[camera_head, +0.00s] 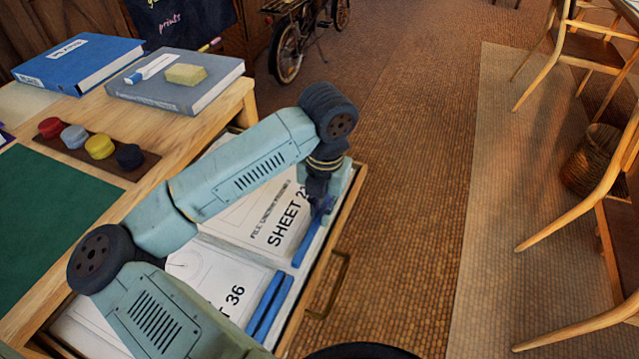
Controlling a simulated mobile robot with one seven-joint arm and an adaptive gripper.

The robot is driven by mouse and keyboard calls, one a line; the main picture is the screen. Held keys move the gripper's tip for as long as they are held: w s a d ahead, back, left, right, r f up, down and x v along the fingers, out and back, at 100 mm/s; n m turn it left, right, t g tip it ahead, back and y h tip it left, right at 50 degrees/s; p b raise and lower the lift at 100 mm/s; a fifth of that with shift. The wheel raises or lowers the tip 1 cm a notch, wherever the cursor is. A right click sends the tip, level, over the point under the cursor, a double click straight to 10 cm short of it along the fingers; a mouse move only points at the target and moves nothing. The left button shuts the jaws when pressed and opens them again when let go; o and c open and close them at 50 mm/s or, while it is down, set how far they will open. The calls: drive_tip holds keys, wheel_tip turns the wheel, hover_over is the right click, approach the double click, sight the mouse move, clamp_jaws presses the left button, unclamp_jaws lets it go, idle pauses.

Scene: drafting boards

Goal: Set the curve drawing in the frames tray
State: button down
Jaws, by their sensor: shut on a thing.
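My gripper (322,206) points down over the open drawer, at the right edge of a white sheet marked "SHEET 2" and a partly hidden digit (277,220). It is shut on the blue strip (308,240) along that sheet's edge; the fingertips are small and partly hidden. The sheet lies in the far part of the drawer. A second sheet, whose number ends in 36 (225,290), lies nearer, with faint line work, partly under my arm. I cannot tell which sheet is the curve drawing. No tray labelled for frames can be made out.
The drawer's wooden front has a brass handle (328,287). More blue strips (268,308) lie beside the nearer sheet. The desk top holds two books (78,62), an eraser (186,74), several coloured round pieces (99,146) and a green mat (45,215).

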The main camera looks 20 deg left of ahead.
drive_tip(key=w, duration=0.2)
drive_tip(key=w+a+p, duration=0.1)
drive_tip(key=w, duration=0.2)
drive_tip(key=w+a, duration=0.1)
drive_tip(key=w, duration=0.1)
drive_tip(key=shift+w+a+f+p, duration=0.1)
drive_tip(key=shift+w+f+p, duration=0.2)
drive_tip(key=shift+w+f, duration=0.05)
wheel_tip(320, 180, down, 4)
drive_tip(key=shift+r+p, duration=0.25)
drive_tip(key=shift+p, duration=0.3)
drive_tip(key=shift+f+b, duration=0.3)
drive_tip(key=shift+b, duration=0.1)
drive_tip(key=c, duration=1.6)
unclamp_jaws()
drive_tip(key=shift+r, duration=0.1)
drive_tip(key=shift+c, duration=0.2)
wheel_tip(320, 180, up, 12)
drive_tip(key=b, duration=0.1)
drive_tip(key=shift+d+r, duration=0.2)
drive_tip(key=shift+d, duration=0.05)
